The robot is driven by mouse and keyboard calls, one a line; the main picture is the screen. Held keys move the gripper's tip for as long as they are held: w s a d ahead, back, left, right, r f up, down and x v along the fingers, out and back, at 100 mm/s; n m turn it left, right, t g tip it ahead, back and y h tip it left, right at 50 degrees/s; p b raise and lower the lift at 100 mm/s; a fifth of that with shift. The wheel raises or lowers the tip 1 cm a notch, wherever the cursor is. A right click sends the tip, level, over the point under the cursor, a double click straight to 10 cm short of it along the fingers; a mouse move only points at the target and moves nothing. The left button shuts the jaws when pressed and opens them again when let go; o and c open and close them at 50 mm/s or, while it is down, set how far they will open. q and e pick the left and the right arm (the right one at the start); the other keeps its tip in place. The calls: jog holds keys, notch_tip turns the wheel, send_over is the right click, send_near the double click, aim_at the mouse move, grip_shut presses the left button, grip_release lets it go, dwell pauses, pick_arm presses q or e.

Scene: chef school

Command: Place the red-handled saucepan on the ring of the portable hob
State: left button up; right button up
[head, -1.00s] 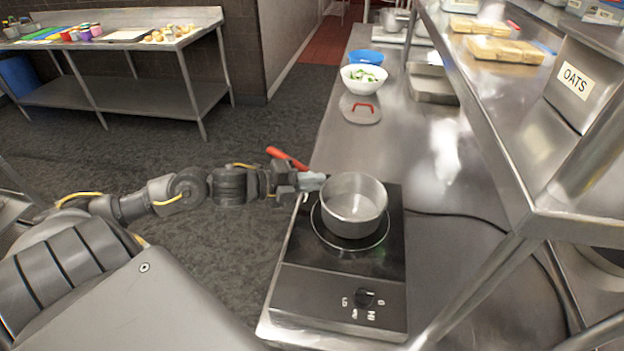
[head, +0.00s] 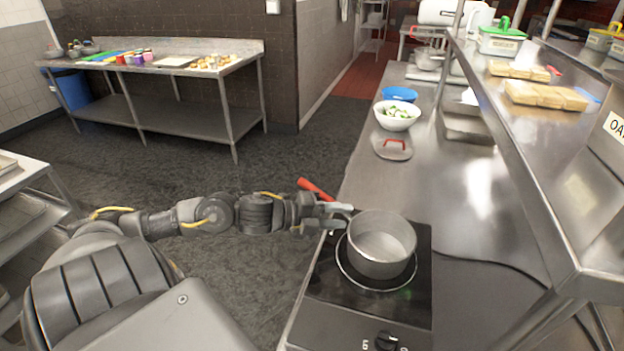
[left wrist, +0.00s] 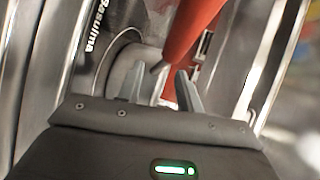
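The steel saucepan (head: 381,245) with a red handle (head: 316,189) stands upright on the black portable hob (head: 420,300). Its base lies inside the pale ring (head: 343,268), which shows around it. The handle points to the far left, over the counter's edge. My left gripper (head: 336,214) is beside the pan's left wall, at the handle's root. Its two fingers are spread apart. In the left wrist view the open fingers (left wrist: 162,88) show, with the red handle (left wrist: 195,40) passing close behind the right-hand finger. Whether they touch is unclear. My right gripper is out of view.
A lid with a red grip (head: 393,148), a white bowl of greens (head: 398,116) and a blue bowl (head: 400,94) stand farther along the counter. A steel shelf (head: 520,150) overhangs the right side.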

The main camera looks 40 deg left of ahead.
pick_arm(q)
jog(key=v, duration=1.1)
jog(key=shift+p, duration=0.3)
jog(key=shift+s+a, duration=0.15)
